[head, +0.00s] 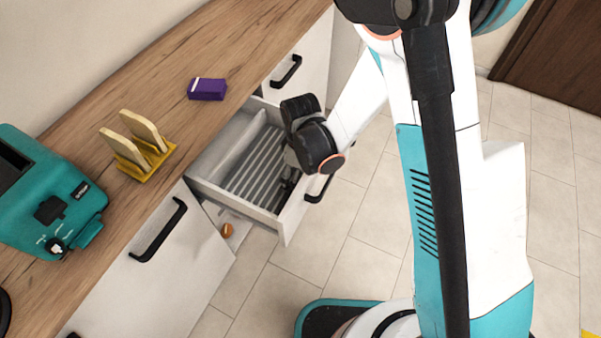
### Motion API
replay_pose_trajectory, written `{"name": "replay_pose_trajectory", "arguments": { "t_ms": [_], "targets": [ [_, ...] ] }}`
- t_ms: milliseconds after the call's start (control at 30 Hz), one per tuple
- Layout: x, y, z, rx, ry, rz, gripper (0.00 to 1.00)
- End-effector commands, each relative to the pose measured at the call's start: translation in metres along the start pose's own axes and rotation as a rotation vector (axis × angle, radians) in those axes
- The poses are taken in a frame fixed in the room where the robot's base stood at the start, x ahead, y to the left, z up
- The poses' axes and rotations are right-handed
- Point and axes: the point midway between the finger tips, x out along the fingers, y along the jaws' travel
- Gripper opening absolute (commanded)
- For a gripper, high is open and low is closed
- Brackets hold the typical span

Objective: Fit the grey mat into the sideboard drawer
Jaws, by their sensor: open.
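The sideboard drawer (235,206) is pulled out below the worktop. A grey mat with light and dark stripes (254,172) lies inside it, to the right of a pale lengthwise strip or divider. My arm hides the mat's far right part, and I cannot tell whether that edge lies flat. My gripper (289,184) is open and points down at the drawer's right side, just inside the front panel. Its fingertips are small and dark here, and I cannot tell whether they touch the mat.
On the worktop stand a teal toaster-like appliance (50,195), a yellow rack with two pale slices (146,155) and a purple box (207,89). A small orange-brown object (227,230) sits below the drawer. The tiled floor (350,240) in front is clear.

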Motion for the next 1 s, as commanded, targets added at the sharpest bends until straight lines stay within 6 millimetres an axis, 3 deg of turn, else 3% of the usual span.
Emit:
{"name": "replay_pose_trajectory", "arguments": {
  "t_ms": [167, 400, 600, 800, 1000],
  "targets": [
    [-0.023, 0.000, 0.000, 0.000, 0.000, 0.000, 0.86],
    [-0.074, 0.000, 0.000, 0.000, 0.000, 0.000, 0.86],
    [-0.106, 0.000, 0.000, 0.000, 0.000, 0.000, 0.86],
    [-0.120, 0.000, 0.000, 0.000, 0.000, 0.000, 0.86],
    [-0.121, 0.000, 0.000, 0.000, 0.000, 0.000, 0.86]
  ]
}}
